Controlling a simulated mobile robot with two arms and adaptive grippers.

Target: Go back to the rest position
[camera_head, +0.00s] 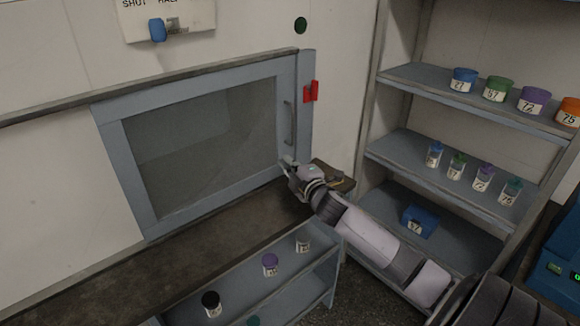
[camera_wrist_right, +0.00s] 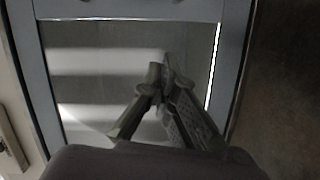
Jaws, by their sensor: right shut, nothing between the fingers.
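My right gripper (camera_head: 287,164) is in front of the lower right corner of a blue-grey framed window door (camera_head: 202,204), just below its vertical handle (camera_head: 289,122). Its fingers are shut with nothing between them. In the right wrist view the fingertips (camera_wrist_right: 160,72) meet in front of the door's glass pane (camera_wrist_right: 100,50). I cannot tell whether they touch the door. The door looks closed in its frame. My left gripper is in neither view.
A dark worktop (camera_head: 110,268) runs below the door. A low shelf (camera_head: 240,302) with several jars stands in front. At right, a tall shelf unit (camera_head: 412,80) holds coloured jars, small bottles and a blue box (camera_head: 420,221). A red latch (camera_head: 311,92) is beside the door.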

